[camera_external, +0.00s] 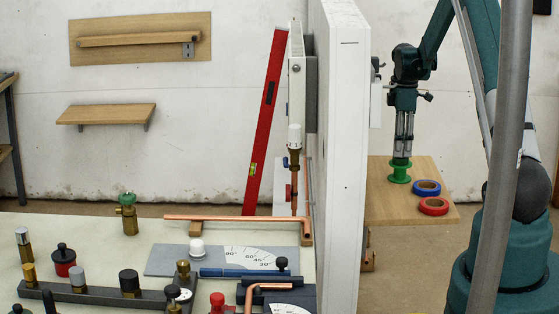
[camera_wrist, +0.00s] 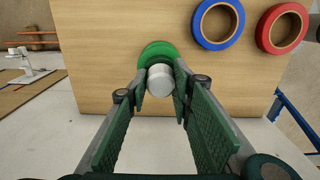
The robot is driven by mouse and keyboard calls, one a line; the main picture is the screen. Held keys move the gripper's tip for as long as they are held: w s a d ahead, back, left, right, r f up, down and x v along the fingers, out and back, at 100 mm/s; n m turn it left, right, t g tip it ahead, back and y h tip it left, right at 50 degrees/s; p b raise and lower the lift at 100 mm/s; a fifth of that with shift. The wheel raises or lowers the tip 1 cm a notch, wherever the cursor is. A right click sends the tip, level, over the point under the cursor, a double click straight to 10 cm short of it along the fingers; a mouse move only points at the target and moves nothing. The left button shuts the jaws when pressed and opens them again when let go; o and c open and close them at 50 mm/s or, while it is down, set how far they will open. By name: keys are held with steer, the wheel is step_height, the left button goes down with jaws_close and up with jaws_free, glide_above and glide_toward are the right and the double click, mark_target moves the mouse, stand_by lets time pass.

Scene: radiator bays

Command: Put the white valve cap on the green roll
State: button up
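The green roll (camera_external: 399,171) is a small flanged spool standing on the wooden board at the right. In the wrist view the green roll (camera_wrist: 157,50) lies just beyond my fingertips. The white valve cap (camera_wrist: 160,80) is a short white cylinder between my fingertips, with a finger against each side. It overlaps the near part of the roll; whether it touches the roll I cannot tell. My gripper (camera_wrist: 161,82) also shows in the external view (camera_external: 402,150), pointing down directly over the roll. The cap is hidden there.
A blue tape roll (camera_external: 426,188) and a red tape roll (camera_external: 433,206) lie beside the green roll on the wooden board (camera_external: 385,208). A tall white panel (camera_external: 343,150) stands left of my gripper. The table beyond holds several valves and copper pipes.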

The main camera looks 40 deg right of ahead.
steer(key=shift+f, duration=0.2)
steer(key=o, duration=0.6)
steer(key=shift+o, duration=0.2)
steer(key=shift+r, duration=0.2)
step_height(320, 180, up, 12)
stand_by(0.4)
stand_by(0.4)
